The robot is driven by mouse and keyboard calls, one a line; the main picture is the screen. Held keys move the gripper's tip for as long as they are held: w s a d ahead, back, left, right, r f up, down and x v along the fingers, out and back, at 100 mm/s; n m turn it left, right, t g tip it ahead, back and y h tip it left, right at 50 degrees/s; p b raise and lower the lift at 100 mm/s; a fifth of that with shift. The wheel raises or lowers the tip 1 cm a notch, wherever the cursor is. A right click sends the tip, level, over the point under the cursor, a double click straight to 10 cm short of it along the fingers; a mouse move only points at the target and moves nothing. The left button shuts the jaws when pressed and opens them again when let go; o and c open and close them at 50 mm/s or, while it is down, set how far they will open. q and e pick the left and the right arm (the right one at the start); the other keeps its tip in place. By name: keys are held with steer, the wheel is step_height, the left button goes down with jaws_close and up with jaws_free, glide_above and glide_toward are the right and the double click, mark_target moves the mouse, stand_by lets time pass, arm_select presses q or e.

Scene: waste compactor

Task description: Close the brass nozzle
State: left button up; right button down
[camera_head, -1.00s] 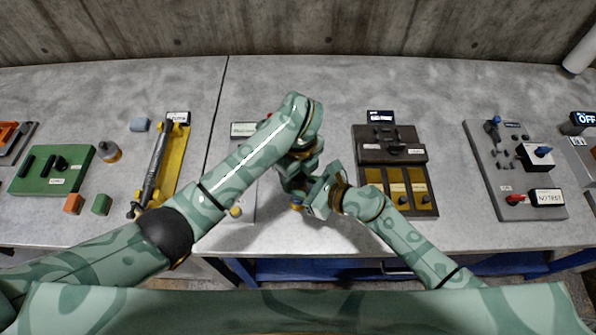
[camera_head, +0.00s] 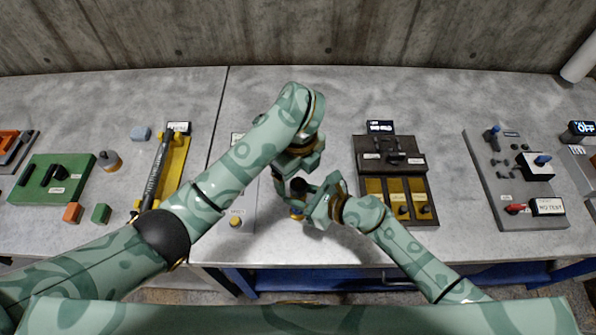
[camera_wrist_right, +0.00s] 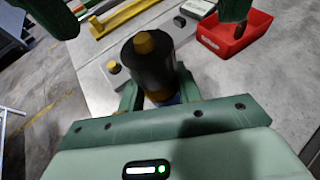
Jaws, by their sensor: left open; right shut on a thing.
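My right gripper (camera_wrist_right: 158,92) is shut on a dark canister (camera_wrist_right: 145,72) in the right wrist view. The brass nozzle (camera_wrist_right: 147,43) is a short golden piece on the canister's end. In the head view the canister (camera_head: 299,187) is small and partly hidden between the two hands, with my right gripper (camera_head: 311,204) beside it. My left gripper (camera_wrist_right: 150,22) is open, its two fingers spread apart on either side above the nozzle, not touching it. In the head view my left forearm and wrist hide much of that gripper. I cannot tell the nozzle's setting.
A red tray (camera_wrist_right: 233,40) lies on the bench beyond the hands. To the left are a yellow fixture (camera_head: 176,172) with a dark rod and a green block (camera_head: 50,180). To the right are a dark panel (camera_head: 390,157) and a grey panel (camera_head: 500,190). Bare bench lies between these panels.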

arm_select(q)
step_height(320, 180, up, 12)
stand_by(0.6)
arm_select(e)
steer(key=c, duration=0.9)
jaws_free()
steer(key=shift+s+d+r, duration=0.15)
steer(key=shift+d, duration=0.15)
arm_select(q)
steer(key=shift+r, duration=0.25)
arm_select(e)
steer(key=v, duration=1.5)
steer(key=shift+d+r, duration=0.15)
steer(key=shift+d, duration=0.1)
